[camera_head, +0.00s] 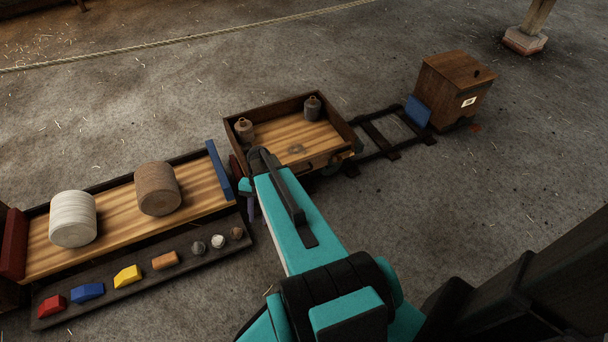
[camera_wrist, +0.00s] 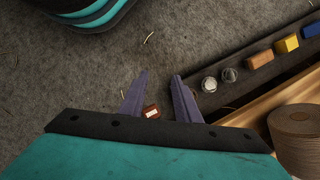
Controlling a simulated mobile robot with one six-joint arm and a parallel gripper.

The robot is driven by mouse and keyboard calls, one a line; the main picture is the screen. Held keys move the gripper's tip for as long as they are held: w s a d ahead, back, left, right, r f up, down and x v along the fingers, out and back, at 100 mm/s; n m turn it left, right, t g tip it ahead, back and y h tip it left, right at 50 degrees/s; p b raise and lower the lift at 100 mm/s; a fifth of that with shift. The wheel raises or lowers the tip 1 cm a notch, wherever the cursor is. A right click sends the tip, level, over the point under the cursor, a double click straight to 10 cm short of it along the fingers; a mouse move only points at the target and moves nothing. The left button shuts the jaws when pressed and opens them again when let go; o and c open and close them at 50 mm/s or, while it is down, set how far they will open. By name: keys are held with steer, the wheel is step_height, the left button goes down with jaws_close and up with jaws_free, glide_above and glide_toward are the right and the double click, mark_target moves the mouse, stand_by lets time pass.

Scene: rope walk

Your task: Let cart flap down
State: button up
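The wooden cart (camera_head: 335,117) has dark walls and a pale plank floor. It stands at the end of the rails in the head view. My arm covers part of its near side and near left corner. I cannot tell which wall is the flap, or whether it is up or down. My gripper (camera_head: 250,208) is just below the cart's near left corner. In the wrist view, my gripper (camera_wrist: 155,82) has its two purple fingers apart. A small reddish-brown piece with a white label (camera_wrist: 151,112) shows between them, not visibly gripped.
Left is a plank bed (camera_head: 110,208) with two rolls and a blue end board (camera_head: 220,170). A dark tray (camera_head: 130,300) holds coloured blocks and small pieces.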

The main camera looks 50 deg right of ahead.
steer(key=w+d+m+t+b, duration=0.2)
steer(key=w+d+m+b, duration=0.1)
steer(key=d, duration=0.7)
step_height(320, 180, up, 9)
steer(key=m+t+b, duration=0.3)
steer(key=m+b, duration=0.5)
glide_above(304, 172)
steer(key=s+d, duration=0.4)
steer(key=shift+f, duration=0.2)
steer(key=shift+f, duration=0.1)
steer(key=b+x, duration=0.4)
steer(key=x, duration=0.9)
steer(key=shift+w+f, duration=0.25)
steer(key=shift+w, duration=0.05)
steer(key=shift+c, duration=0.5)
jaws_close()
